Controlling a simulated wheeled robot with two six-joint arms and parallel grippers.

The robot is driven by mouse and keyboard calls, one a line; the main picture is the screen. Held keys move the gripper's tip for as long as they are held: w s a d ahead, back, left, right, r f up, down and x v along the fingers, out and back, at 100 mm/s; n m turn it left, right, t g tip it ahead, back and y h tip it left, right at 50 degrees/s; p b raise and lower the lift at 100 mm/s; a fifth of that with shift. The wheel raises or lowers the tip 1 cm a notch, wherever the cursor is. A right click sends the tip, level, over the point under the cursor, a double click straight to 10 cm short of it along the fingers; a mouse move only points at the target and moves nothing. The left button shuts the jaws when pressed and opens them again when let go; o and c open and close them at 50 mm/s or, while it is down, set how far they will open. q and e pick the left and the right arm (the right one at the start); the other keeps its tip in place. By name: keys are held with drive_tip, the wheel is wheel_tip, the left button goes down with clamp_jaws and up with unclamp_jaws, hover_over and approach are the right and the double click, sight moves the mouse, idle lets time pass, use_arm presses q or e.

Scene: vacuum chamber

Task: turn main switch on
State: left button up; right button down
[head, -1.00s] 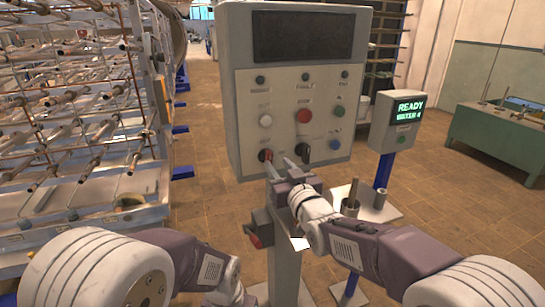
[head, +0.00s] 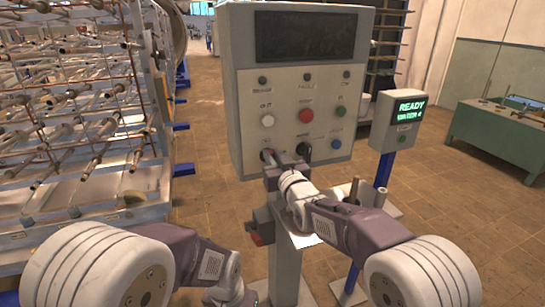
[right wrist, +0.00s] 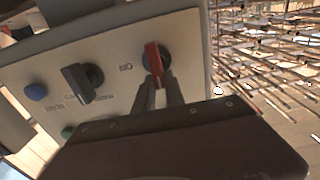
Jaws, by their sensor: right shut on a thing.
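The main switch is a rotary knob with a red lever at the lower left of the control box; it shows in the right wrist view (right wrist: 153,58) and in the head view (head: 267,154), where my gripper partly hides it. Its lever stands nearly along the fingers in the right wrist view. My right gripper (head: 285,158) reaches up to it, also seen in the right wrist view (right wrist: 160,88). Its two fingers are shut on the lower end of the red lever. My left wrist shows at the bottom of the head view; its gripper is out of frame.
The control box (head: 243,95) also carries a black knob (head: 304,151), a red button (head: 306,116), a white button (head: 267,121) and a blue button (head: 336,144). A small box with a READY display (head: 411,107) stands to the right. A rod-filled rack (head: 75,120) fills the left.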

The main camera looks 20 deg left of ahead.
drive_tip(key=shift+w+d+f+m+b, duration=0.2)
drive_tip(key=shift+d+f+m+b, duration=0.15)
drive_tip(key=shift+m, duration=2.65)
drive_tip(key=shift+w+d+f+m+b, duration=0.15)
drive_tip(key=shift+w+d+f+m, duration=0.25)
drive_tip(key=shift+m, duration=2.6)
drive_tip(key=shift+w+d+f+m+b, duration=0.1)
drive_tip(key=shift+d+f+m+b, duration=0.3)
drive_tip(key=shift+m, duration=2.6)
drive_tip(key=shift+a+f, duration=0.1)
drive_tip(key=shift+a, duration=0.1)
drive_tip(key=c, duration=1.4)
unclamp_jaws()
